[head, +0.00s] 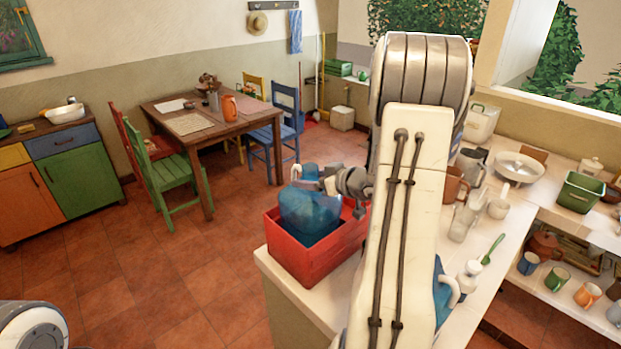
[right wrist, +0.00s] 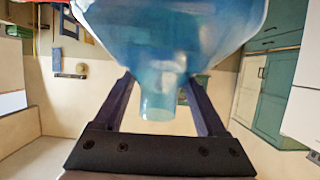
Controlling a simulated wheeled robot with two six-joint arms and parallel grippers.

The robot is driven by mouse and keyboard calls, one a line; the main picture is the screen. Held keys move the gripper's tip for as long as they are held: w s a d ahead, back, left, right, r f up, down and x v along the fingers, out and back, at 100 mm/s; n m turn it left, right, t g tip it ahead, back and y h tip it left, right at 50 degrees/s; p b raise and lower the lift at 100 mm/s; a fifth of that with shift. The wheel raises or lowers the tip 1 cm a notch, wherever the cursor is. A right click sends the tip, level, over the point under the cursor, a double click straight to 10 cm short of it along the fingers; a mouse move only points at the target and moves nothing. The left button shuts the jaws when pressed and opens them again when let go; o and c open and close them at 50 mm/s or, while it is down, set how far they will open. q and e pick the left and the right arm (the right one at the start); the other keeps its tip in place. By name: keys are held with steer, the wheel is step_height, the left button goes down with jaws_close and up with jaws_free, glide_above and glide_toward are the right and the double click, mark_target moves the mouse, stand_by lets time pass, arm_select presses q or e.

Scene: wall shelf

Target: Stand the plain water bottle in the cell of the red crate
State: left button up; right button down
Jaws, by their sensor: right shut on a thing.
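The plain water bottle (head: 309,212) is big, blue and see-through. It is over the red crate (head: 302,262) on the near end of the white counter, its lower part seen within the crate's outline. I cannot tell whether it touches the crate floor. My right gripper (head: 330,184) is shut on the bottle near its neck. In the right wrist view the bottle (right wrist: 170,28) shows its neck between the two dark fingers. My right arm hides part of the crate's right side. My left gripper is not in view.
A second blue bottle (head: 440,292) with a pale handle stands half hidden behind my right arm. Jars, mugs and a white bowl (head: 520,166) crowd the counter at right, with a green crate (head: 581,192). A wooden table (head: 222,128) with chairs stands farther back; the floor between is clear.

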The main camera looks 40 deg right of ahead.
steer(key=shift+f+b, duration=0.7)
steer(key=shift+f, duration=0.3)
jaws_free()
steer(key=v, duration=1)
steer(key=shift+s+b, duration=0.2)
steer(key=shift+b, duration=0.25)
steer(key=shift+r, duration=0.1)
